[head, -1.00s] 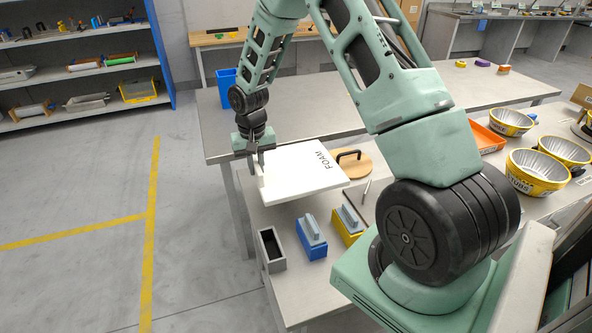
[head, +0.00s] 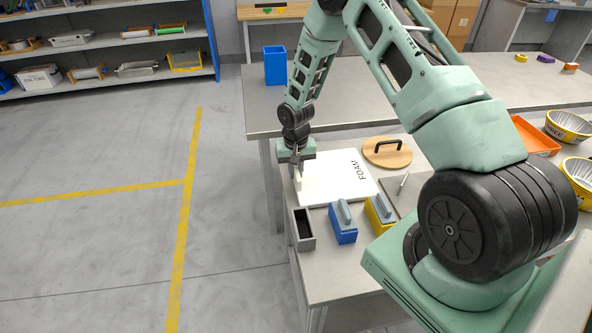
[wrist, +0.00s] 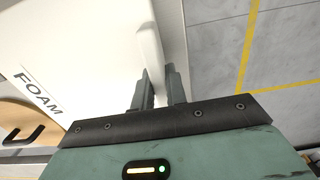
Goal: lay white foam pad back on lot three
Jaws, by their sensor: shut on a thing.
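The white foam pad (head: 335,182), marked FOAM, is at the left end of the near table. My gripper (head: 297,168) is shut on the pad's left edge, where a raised white strip sits between the fingers. In the wrist view the gripper (wrist: 160,88) holds this edge, and the pad (wrist: 80,40) spreads out to the left. The pad looks flat and low over the table; I cannot tell if it touches the top or what is under it. No lot three label can be read.
A round wooden lid with a black handle (head: 387,152) is just behind the pad. A grey open box (head: 303,230), a blue block (head: 343,222) and a yellow block (head: 380,213) stand in front. An orange tray (head: 535,136) and foil-lined yellow bowls (head: 569,127) are at right.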

